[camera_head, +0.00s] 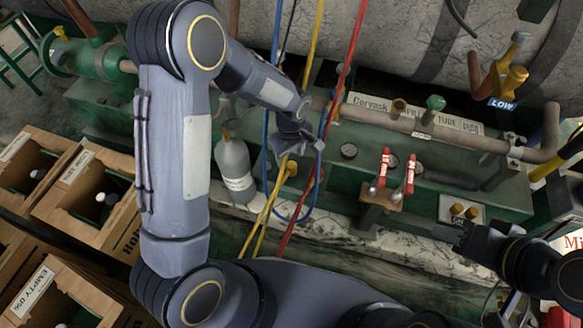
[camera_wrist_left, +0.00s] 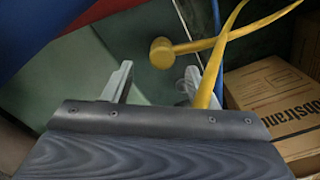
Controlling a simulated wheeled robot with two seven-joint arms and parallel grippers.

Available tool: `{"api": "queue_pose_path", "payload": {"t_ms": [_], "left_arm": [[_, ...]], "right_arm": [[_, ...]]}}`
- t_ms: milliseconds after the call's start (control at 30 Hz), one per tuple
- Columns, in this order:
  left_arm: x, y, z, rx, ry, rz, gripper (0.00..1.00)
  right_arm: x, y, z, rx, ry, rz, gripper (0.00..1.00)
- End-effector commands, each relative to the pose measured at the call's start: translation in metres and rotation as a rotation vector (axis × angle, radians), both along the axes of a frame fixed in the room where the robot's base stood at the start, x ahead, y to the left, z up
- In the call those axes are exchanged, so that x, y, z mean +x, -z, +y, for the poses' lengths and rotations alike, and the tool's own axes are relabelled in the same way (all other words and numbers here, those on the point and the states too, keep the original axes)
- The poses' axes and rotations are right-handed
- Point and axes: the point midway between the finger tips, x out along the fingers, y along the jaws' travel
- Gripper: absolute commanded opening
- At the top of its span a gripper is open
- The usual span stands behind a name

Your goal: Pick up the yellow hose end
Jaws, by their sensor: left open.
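The yellow hose (camera_head: 313,45) hangs down in the head view and passes behind my left gripper (camera_head: 292,148). In the left wrist view the yellow hose (camera_wrist_left: 235,25) runs behind the right finger. A rounded yellow end (camera_wrist_left: 162,53) shows beyond the gap between the fingers of my left gripper (camera_wrist_left: 158,83), which is open with nothing between its fingers. In the head view a yellow piece (camera_head: 291,168) shows just below that gripper. My right gripper (camera_head: 452,233) is at the lower right, away from the hoses; its fingers are too dark to judge.
Blue and red hoses (camera_head: 348,75) hang close by my left gripper. A grey cylinder (camera_head: 233,165) stands to its left. Two red-handled valves (camera_head: 384,168) stand on a bracket to the right. Cardboard boxes (camera_head: 85,190) fill the left side.

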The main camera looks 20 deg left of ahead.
Motion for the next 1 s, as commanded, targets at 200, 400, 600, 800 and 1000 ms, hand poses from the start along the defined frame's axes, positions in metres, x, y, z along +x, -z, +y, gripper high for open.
{"api": "queue_pose_path", "payload": {"t_ms": [200,400,600,800,1000], "left_arm": [[-0.006,0.033,-0.003,0.000,0.002,0.003,0.52],[-0.005,0.050,-0.003,-0.001,0.001,0.001,0.52],[-0.005,0.048,-0.004,-0.001,0.002,0.000,0.50],[-0.005,0.048,-0.004,-0.001,0.002,0.000,0.23],[-0.005,0.048,-0.004,-0.001,0.002,0.000,0.05]], "right_arm": [[0.000,0.019,0.000,0.000,0.000,0.000,0.36],[0.000,0.025,0.000,0.000,0.000,0.000,0.36],[0.000,0.023,0.000,0.000,0.000,0.000,0.36],[0.000,0.023,0.000,0.000,0.000,0.000,0.36],[0.000,0.023,0.000,0.000,0.000,0.000,0.36]]}}
